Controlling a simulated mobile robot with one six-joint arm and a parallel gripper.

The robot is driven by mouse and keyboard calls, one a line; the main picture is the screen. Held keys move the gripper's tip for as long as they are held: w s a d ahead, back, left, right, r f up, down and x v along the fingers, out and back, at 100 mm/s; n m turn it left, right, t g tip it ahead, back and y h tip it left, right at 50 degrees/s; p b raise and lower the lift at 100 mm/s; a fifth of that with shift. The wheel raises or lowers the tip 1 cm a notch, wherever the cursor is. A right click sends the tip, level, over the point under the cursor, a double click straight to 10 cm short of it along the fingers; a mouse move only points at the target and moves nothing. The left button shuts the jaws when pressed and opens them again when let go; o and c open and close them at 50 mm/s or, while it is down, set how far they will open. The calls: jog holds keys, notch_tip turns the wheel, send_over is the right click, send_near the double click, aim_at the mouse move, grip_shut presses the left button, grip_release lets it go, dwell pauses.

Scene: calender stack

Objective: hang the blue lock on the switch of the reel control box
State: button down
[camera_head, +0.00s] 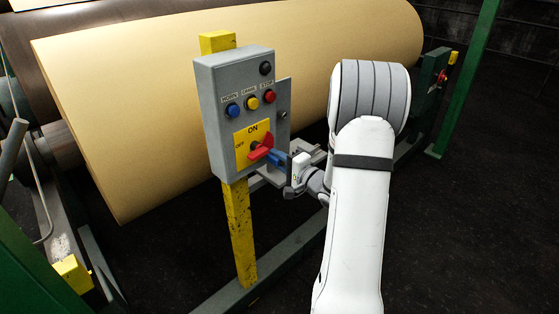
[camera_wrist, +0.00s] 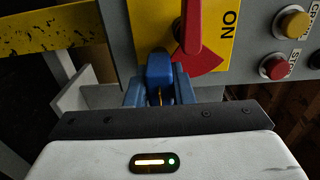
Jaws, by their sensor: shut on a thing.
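The reel control box (camera_head: 233,113) is a grey box on a yellow post, with a yellow plate marked ON. Its red switch (camera_head: 262,147) is a rotary handle on that plate; it also shows in the wrist view (camera_wrist: 188,35). My gripper (camera_head: 284,160) is at the lower right of the switch, close to the box face. In the wrist view my gripper (camera_wrist: 160,92) is shut on the blue lock (camera_wrist: 159,67), which sits between the fingers just beside the red switch. Whether the lock's shackle passes through the switch is hidden.
Blue, yellow and red buttons (camera_head: 252,103) and a black knob sit above the switch plate. A small grey shelf (camera_head: 307,153) is behind my gripper. The yellow post (camera_head: 238,230) stands below the box. A large paper roll (camera_head: 130,110) is behind it.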

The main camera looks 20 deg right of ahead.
jog(key=shift+w+a, duration=0.1)
jog(key=shift+w, duration=0.1)
jog(key=c, duration=0.8)
grip_release()
jog(key=shift+o, duration=0.2)
jog(key=v, duration=0.7)
jog(key=shift+p, duration=0.4)
dwell(0.4)
